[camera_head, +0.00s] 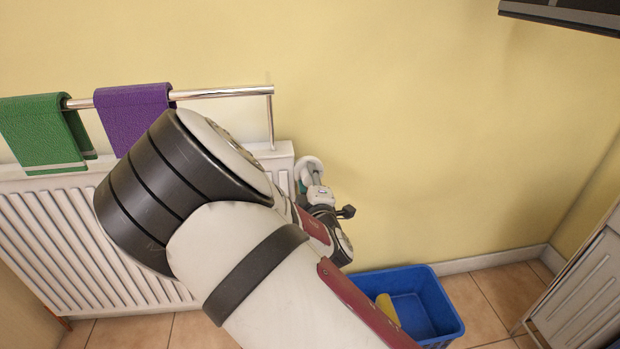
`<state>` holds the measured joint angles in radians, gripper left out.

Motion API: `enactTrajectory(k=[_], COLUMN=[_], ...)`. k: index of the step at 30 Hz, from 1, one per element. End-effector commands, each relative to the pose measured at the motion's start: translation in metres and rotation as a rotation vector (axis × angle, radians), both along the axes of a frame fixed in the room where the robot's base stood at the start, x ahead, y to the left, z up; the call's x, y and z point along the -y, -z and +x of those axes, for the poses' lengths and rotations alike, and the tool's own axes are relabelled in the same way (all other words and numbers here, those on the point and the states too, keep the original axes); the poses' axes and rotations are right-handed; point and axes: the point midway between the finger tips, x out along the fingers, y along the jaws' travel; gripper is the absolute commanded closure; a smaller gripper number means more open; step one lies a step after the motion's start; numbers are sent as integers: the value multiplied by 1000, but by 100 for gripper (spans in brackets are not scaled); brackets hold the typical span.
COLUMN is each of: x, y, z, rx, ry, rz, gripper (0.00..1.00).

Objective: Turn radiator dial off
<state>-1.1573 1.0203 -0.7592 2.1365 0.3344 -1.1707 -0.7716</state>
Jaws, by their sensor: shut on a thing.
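The white radiator (60,240) is mounted low on the yellow wall at the left, behind my arm. A pale round part, which looks like the radiator dial (312,162), shows just past its upper right end. My gripper (309,180) is at this dial, small in the view and partly hidden by my own arm. Its jaws are shut on the dial. The dial's markings and setting are too small to read.
A chrome rail (222,92) above the radiator carries a green towel (40,132) and a purple towel (130,115). A blue bin (445,305) with a yellow item (387,308) stands on the tiled floor. A pale slatted unit (590,280) is at the right edge.

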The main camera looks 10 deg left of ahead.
Motion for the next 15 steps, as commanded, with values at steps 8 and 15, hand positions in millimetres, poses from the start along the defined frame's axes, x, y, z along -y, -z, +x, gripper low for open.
enactTrajectory(k=[8, 15], x=[0, 0], y=[1, 1], z=[0, 0], rx=[17, 19], ry=[0, 1], rz=[-65, -74], gripper=[93, 92])
